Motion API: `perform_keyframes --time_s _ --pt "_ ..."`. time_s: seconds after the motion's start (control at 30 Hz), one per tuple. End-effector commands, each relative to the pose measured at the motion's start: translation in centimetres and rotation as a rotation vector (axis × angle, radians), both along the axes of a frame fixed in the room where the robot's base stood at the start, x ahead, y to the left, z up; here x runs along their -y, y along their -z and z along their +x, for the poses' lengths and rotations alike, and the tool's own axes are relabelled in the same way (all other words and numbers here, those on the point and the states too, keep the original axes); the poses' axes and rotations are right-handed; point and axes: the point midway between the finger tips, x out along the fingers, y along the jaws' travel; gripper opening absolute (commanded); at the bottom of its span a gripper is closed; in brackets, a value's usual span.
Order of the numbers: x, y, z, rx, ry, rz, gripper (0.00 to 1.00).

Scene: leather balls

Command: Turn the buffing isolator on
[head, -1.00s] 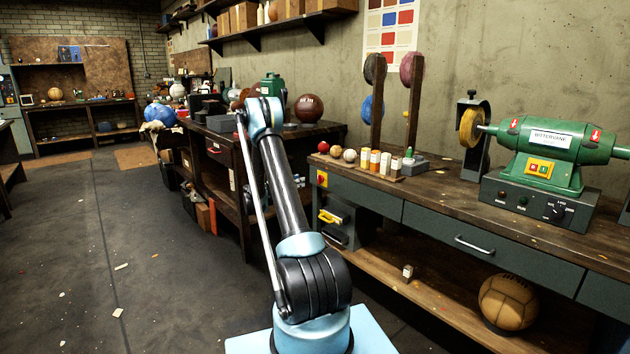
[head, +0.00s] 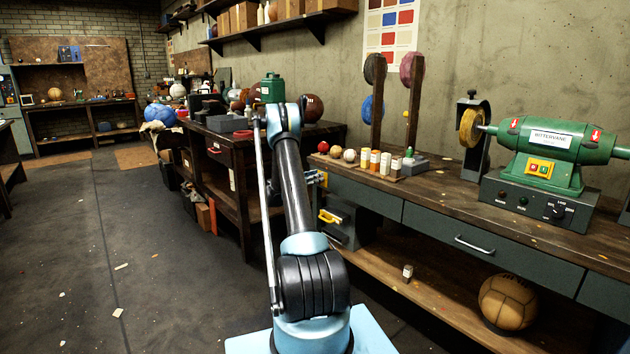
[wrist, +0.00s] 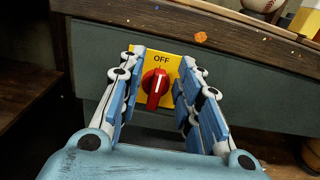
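The buffing isolator is a yellow plate (wrist: 172,64) marked OFF with a red rotary knob (wrist: 156,87), on the grey front below the bench top. The knob's white line is close to upright, leaning slightly. My gripper (wrist: 163,60) is open in the wrist view, with one blue-padded finger on each side of the knob and gaps between. I cannot tell how far the fingertips are from the plate. In the head view my arm and gripper hide most of the isolator; a bit of yellow (head: 325,180) shows at the bench's left end.
The green buffing machine (head: 548,150) stands on the bench top (head: 450,192) at right. Small balls (head: 336,152) and several bottles (head: 375,162) sit near the bench edge above the isolator. A grey box with a yellow handle (head: 330,216) is below. The floor (head: 150,270) at left is open.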

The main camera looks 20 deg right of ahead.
Motion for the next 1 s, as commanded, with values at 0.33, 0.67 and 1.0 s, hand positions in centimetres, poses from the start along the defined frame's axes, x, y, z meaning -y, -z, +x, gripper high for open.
perform_keyframes --time_s 0.33,0.67,1.0 --pt "-0.02 -0.01 -0.01 0.0 0.0 0.0 0.0" --pt "-0.03 -0.01 -0.03 0.018 -0.001 0.006 0.0" --pt "0.11 0.03 -0.44 0.188 -0.001 0.068 0.0"
